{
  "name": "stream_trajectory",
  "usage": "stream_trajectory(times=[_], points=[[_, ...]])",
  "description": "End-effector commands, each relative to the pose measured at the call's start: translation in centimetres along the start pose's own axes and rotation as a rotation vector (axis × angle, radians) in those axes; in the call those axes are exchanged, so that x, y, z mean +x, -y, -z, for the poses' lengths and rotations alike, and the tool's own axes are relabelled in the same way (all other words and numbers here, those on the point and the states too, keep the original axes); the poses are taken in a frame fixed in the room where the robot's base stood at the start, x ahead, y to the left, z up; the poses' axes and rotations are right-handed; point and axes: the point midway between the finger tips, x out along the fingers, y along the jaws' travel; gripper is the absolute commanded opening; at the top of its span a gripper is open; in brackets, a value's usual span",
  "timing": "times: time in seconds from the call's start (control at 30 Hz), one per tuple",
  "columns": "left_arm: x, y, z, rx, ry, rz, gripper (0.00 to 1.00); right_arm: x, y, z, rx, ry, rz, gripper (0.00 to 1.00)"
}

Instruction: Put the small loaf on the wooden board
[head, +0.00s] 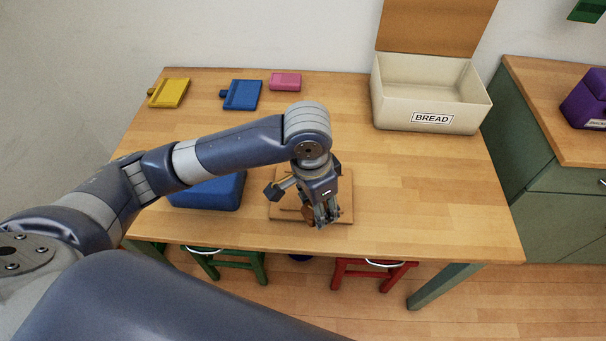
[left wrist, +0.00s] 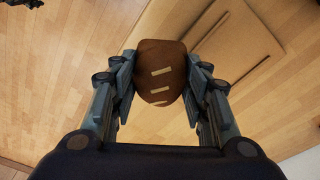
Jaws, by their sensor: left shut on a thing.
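The small loaf (left wrist: 162,75) is brown with pale score marks and sits between the two fingers of my left gripper (left wrist: 163,85) in the left wrist view. In the head view my left gripper (head: 322,215) points down over the front part of the wooden board (head: 345,205), and the loaf is mostly hidden there by the fingers. The board also shows in the left wrist view (left wrist: 235,38), up and to the right of the loaf. The height of the loaf above the board is hard to tell. My right gripper is not in view.
A white bread bin (head: 430,119) with its lid up stands at the back right of the table. A blue box (head: 210,192) is left of the board, partly behind my arm. Yellow (head: 170,93), blue (head: 241,95) and pink (head: 285,81) items lie at the back. The table's right side is clear.

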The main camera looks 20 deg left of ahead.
Motion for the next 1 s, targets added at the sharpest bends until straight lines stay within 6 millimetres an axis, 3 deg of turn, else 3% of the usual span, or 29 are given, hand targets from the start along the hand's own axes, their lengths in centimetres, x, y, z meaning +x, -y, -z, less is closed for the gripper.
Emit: stream_trajectory(times=[0.03,0.23,0.47,0.57,0.7,1.0], points=[[0.1,-1.2,0.9,0.087,0.004,-0.02,0.19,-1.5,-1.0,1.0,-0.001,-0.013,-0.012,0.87],[2.3,-4.1,3.0,0.39,0.003,-0.047,0.19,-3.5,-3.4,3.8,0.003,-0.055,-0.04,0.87],[3.6,-5.2,3.7,0.542,0.005,-0.056,0.19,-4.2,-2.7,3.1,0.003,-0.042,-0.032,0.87],[3.8,-3.8,3.8,0.552,0.006,-0.054,0.19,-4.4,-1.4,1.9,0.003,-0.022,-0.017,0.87],[4.0,-0.2,3.7,0.549,0.008,-0.052,0.19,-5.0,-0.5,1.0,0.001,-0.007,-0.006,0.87],[4.6,7.2,3.6,0.55,0.006,-0.054,0.19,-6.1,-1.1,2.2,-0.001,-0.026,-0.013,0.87]])
